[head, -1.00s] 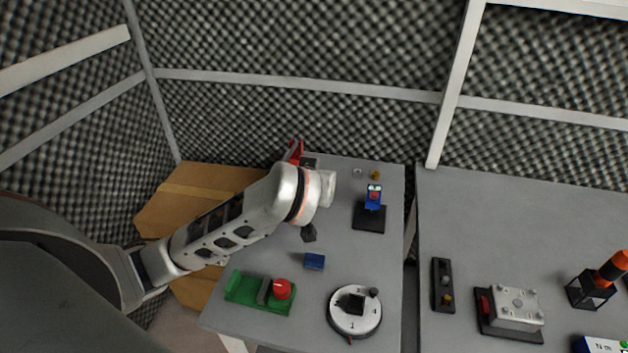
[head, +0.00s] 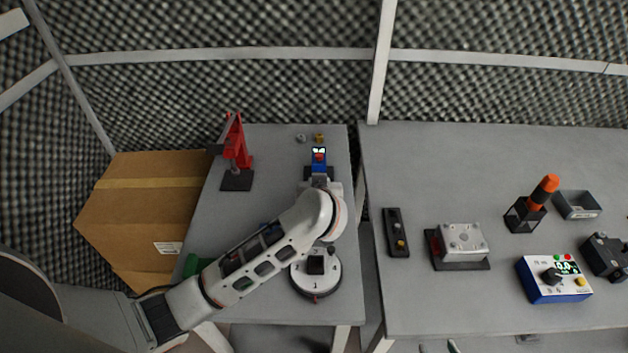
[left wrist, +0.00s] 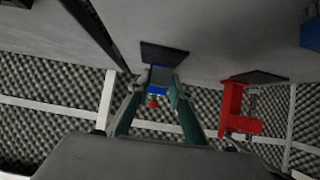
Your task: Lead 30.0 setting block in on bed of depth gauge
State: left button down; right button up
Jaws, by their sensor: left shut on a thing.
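The depth gauge (head: 319,157) is blue with a small display and a red part. It stands upright on a black base at the back of the left table; my wrist partly hides the base. It also shows in the left wrist view (left wrist: 152,97), with its black base (left wrist: 165,52). My left gripper (left wrist: 158,88) is shut on a grey block, seemingly the setting block (left wrist: 162,76), which appears in line with the gauge. Whether the block touches the bed cannot be told. In the head view my own arm hides this gripper. A bit of my right gripper (head: 452,346) seems to show at the bottom edge.
A red press-like stand (head: 236,150) is left of the gauge. A round white dial (head: 316,282) stands in front, partly under my arm. Small pieces (head: 319,138) lie behind the gauge. The right table holds a metal block fixture (head: 461,243) and a blue meter (head: 553,277).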

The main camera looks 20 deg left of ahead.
pick_arm(q)
jog(key=shift+r+p, duration=0.1)
jog(key=shift+p, duration=0.25)
pick_arm(e)
jog(key=shift+s+r, duration=0.1)
pick_arm(q)
jog(key=shift+w+a+f, duration=0.1)
jog(key=shift+w+f, duration=0.1)
jog(key=shift+f, duration=0.15)
jog(key=shift+w+f, duration=0.15)
jog(key=shift+f, duration=0.1)
jog(key=shift+w+a+f+b, duration=0.2)
jog(key=shift+w+f+b, duration=0.35)
jog(key=shift+f+b, duration=0.15)
jog(key=shift+w+f, duration=0.3)
jog(key=shift+f, duration=0.1)
jog(key=shift+w+a+f, duration=0.1)
jog(key=shift+w+f, duration=0.15)
pick_arm(e)
jog(key=shift+w+a+y, duration=0.3)
jog(key=shift+w+a, duration=0.05)
jog(key=shift+a, duration=0.35)
